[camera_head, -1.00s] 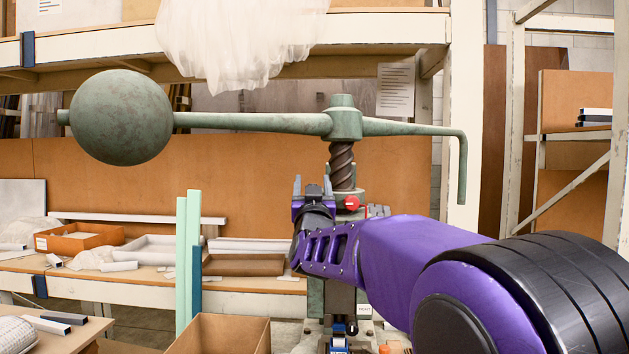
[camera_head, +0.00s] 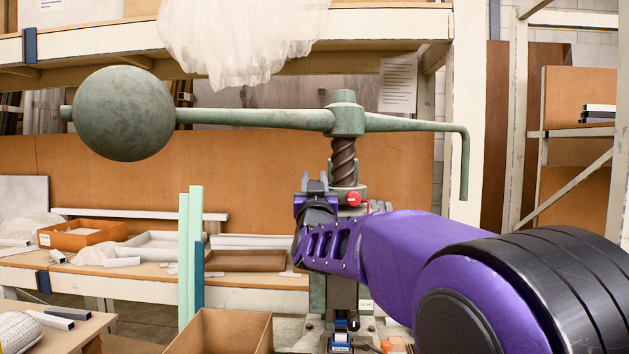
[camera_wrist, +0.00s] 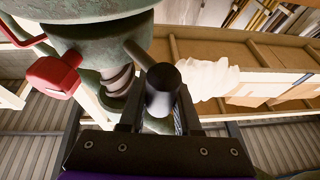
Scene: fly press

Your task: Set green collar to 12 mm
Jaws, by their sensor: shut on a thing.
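The green press screw collar (camera_head: 345,188) sits round the dark threaded screw (camera_head: 343,160), under the press arm. A red knob (camera_head: 353,199) is at its side. In the wrist view the green body (camera_wrist: 92,38) fills the upper left, with the red knob (camera_wrist: 52,76) to its left. A grey rod (camera_wrist: 138,53) runs from the green body to a black cylindrical grip (camera_wrist: 161,90). My gripper (camera_wrist: 160,104) is shut on this black grip, one finger on each side. In the head view my gripper (camera_head: 315,186) is left of the collar. No millimetre reading is legible.
The press arm (camera_head: 255,117) spans above my gripper, with a heavy green ball (camera_head: 124,113) at its left end and a bent-down right end (camera_head: 464,165). A cardboard box (camera_head: 220,332) and upright green strips (camera_head: 190,255) stand at the lower left.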

